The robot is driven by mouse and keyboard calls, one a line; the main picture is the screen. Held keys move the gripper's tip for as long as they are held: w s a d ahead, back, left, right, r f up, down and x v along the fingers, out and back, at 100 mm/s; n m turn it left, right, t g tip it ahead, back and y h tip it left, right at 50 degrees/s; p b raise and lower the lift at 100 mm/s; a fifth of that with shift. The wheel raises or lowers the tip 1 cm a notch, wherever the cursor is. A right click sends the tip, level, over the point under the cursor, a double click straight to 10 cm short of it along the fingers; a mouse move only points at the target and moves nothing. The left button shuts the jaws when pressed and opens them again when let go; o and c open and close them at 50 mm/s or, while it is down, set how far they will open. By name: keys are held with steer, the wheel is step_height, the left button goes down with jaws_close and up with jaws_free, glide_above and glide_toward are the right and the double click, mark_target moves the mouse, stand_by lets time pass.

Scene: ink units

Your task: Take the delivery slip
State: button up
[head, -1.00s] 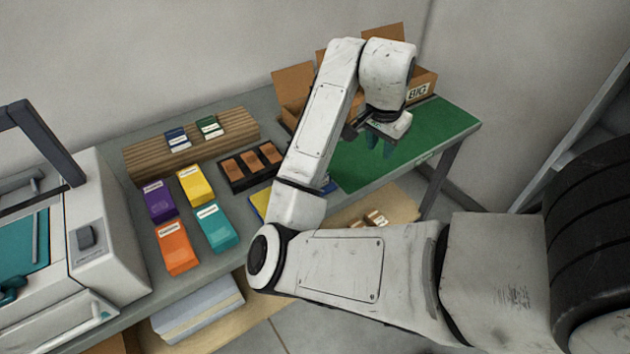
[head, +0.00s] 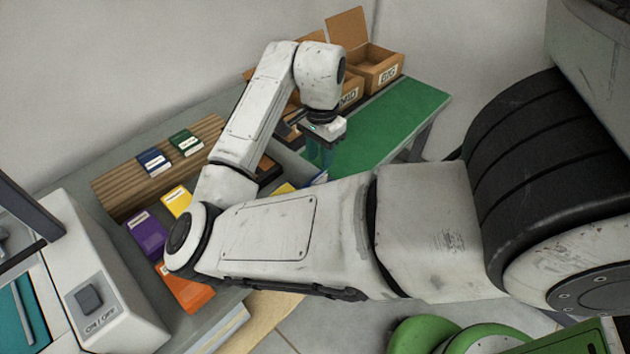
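My gripper (head: 320,160) points down with its teal fingers at the left edge of the green mat (head: 395,120). The fingers are small and partly merged in this view, so I cannot tell if they are open or shut. A small white and blue item (head: 317,179) lies just below the fingertips, partly hidden by my arm. I cannot tell whether it is the delivery slip, and I can make out no other clear slip.
Open cardboard boxes, one marked BIG (head: 375,68), stand behind my gripper. A wooden rack (head: 110,192) holds blue and green packs. Purple (head: 146,235), yellow (head: 176,200) and orange (head: 184,289) packs lie left. A machine (head: 90,270) stands front left. The mat's right part is clear.

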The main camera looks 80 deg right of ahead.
mark_target(319, 183)
steer(key=shift+f+p, duration=0.4)
steer(key=shift+f, duration=3.3)
jaws_close()
